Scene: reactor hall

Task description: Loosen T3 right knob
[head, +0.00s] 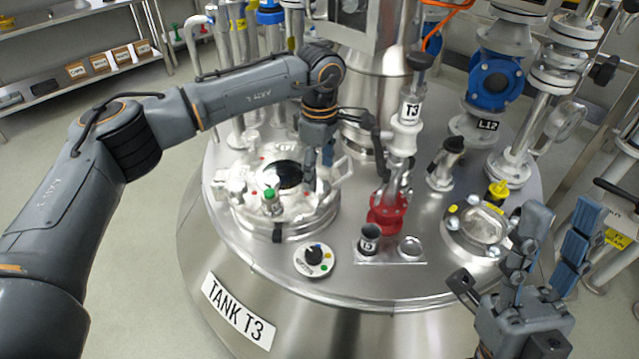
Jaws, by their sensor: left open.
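Tank T3 (232,310) is a round steel vessel with its name plate on the front. On its top left is a round hatch (283,222) with a dark glass, a green-capped fitting (270,200) and pale clamp parts (236,187) at its rim. My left gripper (320,172) is open and points down over the right side of this hatch. Its fingers partly hide the hatch's right rim, so I cannot clearly make out a right knob or tell whether they touch it. My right gripper (545,240) is open and empty, fingers up, at the front right of the tank.
A red-based valve labelled T3 (411,108) stands right of the hatch. A small black knob dial (314,257) and a dark cup (369,240) sit in front. A second round port (480,228) is near my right gripper. Pipes and a blue valve (494,80) crowd the back.

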